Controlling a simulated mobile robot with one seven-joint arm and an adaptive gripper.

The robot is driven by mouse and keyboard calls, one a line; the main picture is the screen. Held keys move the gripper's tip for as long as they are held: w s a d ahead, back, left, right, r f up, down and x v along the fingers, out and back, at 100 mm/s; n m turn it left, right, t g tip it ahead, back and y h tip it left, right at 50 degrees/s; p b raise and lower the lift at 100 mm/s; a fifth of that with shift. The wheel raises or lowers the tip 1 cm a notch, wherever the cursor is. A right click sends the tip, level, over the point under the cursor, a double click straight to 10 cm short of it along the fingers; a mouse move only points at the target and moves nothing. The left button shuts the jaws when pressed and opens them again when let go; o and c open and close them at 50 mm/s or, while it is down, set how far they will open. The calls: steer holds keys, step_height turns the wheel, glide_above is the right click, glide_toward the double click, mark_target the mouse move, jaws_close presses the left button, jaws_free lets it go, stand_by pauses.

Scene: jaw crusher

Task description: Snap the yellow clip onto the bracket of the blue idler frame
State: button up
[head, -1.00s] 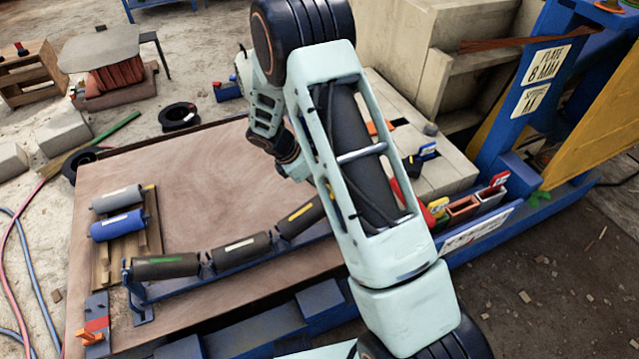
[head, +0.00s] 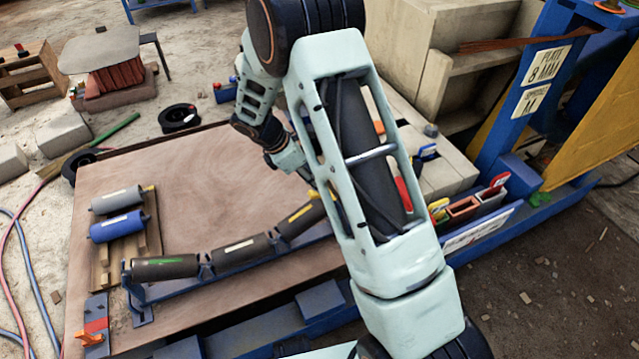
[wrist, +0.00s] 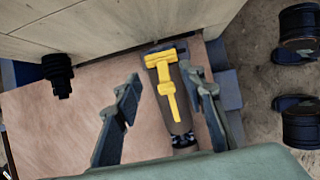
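The blue idler frame (head: 190,285) lies along the front of the brown table and carries three dark rollers. The right roller (head: 300,220) has a yellow stripe. In the wrist view, a yellow T-shaped piece (wrist: 165,75), apparently the yellow clip, shows at the frame's end over a dark roller (wrist: 180,122). I cannot tell where the clip ends and the roller's stripe begins, or whether it is seated on the bracket. My gripper (wrist: 160,95) is open. Its fingers are apart, on either side of the yellow piece, with visible gaps. My arm hides the gripper in the head view.
A grey roller (head: 117,199) and a blue roller (head: 117,226) lie on a wooden pallet at the left. Pale blocks (head: 440,175) and a blue holder with small bins (head: 465,208) stand at the right. The table's middle (head: 205,180) is clear.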

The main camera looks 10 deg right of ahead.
steer(key=v, duration=0.6)
steer(key=shift+a+r, duration=0.2)
steer(key=shift+r, duration=0.15)
steer(key=shift+s, duration=0.1)
